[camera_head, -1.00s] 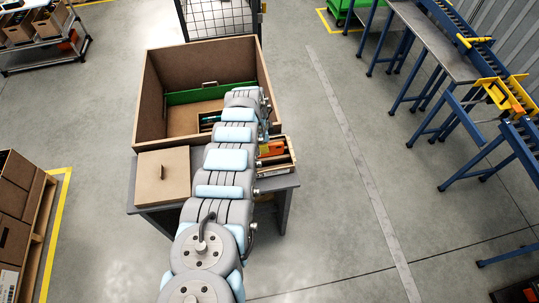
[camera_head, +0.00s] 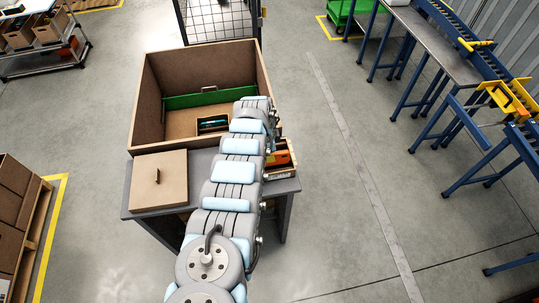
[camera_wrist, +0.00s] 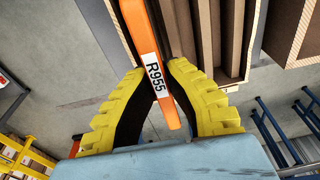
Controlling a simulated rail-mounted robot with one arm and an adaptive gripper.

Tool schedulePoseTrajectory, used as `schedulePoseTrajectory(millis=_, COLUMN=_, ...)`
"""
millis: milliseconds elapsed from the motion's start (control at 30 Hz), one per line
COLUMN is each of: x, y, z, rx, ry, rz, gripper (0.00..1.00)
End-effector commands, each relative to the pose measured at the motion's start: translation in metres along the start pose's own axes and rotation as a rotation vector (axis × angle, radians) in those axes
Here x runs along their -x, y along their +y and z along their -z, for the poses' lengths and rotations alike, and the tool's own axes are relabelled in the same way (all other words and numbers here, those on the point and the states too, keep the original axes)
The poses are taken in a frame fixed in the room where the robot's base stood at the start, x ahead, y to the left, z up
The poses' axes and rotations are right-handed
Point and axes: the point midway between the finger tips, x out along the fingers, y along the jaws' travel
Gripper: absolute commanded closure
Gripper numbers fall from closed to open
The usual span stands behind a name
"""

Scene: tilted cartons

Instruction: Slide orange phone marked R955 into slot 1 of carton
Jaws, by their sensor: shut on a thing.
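The orange phone (camera_wrist: 166,95) with a white R955 label fills the middle of the wrist view. My gripper (camera_wrist: 157,69) has its two yellow fingers closed on the phone from both sides, and the phone extends up out of the picture. Brown upright dividers of a carton (camera_wrist: 233,38) show just right of the phone; I cannot read slot numbers. In the head view a small tilted carton (camera_head: 291,160) sits at the bench's right side, with an orange piece showing beside my arm. My arm hides the gripper there, and I cannot tell whether that piece is the held phone.
A large open brown box (camera_head: 150,105) with a green strip (camera_head: 195,100) stands behind the bench (camera_head: 285,187). A small dark-lined container (camera_head: 213,125) lies inside it. A brown lidded box (camera_head: 158,180) is at the bench's left. Floor right of the bench is clear.

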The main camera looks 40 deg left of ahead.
Motion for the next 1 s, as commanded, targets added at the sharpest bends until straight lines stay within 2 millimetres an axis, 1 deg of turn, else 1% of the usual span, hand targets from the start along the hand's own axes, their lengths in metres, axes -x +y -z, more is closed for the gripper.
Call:
schedulePoseTrajectory(millis=33, x=-0.005, y=0.000, z=-0.001, rx=0.000, ry=0.000, rz=0.000, gripper=1.00)
schedulePoseTrajectory(millis=100, x=-0.010, y=0.000, z=-0.001, rx=0.000, ry=0.000, rz=0.000, gripper=1.00)
schedulePoseTrajectory(millis=700, x=-0.043, y=0.000, z=-0.005, rx=0.000, ry=0.001, rz=0.000, gripper=1.00)
schedulePoseTrajectory(millis=1000, x=-0.048, y=0.000, z=-0.006, rx=0.000, ry=0.000, rz=0.000, gripper=1.00)
